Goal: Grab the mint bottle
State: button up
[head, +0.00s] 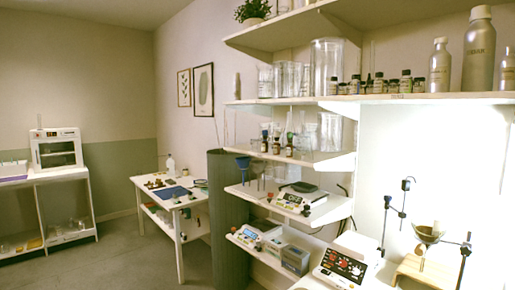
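A row of several small dark bottles with dark caps (380,86) stands on the upper right shelf (440,98). A few more small bottles (276,147) stand on the shelf below it. Their labels are too small to read, so I cannot tell which one is the mint bottle. My gripper is not in this view.
Large silver bottles (479,52) stand right of the small ones, and clear glass beakers (326,66) left. Below are devices (340,268) and a funnel stand (428,233). A small table (180,200) stands further back. The grey floor at left (100,262) is free.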

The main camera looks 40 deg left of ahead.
aim_at(289, 148)
jog(key=j, duration=0.55)
jog(key=i+j+u, duration=0.1)
jog(key=j, duration=0.95)
jog(key=i+j+u, duration=0.1)
jog(key=j, duration=0.4)
jog(key=i+j, duration=0.1)
jog(key=j, duration=0.45)
jog(key=j+u, duration=0.15)
jog(key=j, duration=0.35)
jog(key=i+j, duration=0.15)
jog(key=j, duration=0.4)
jog(key=i+j+u, duration=0.1)
jog(key=j, duration=0.4)
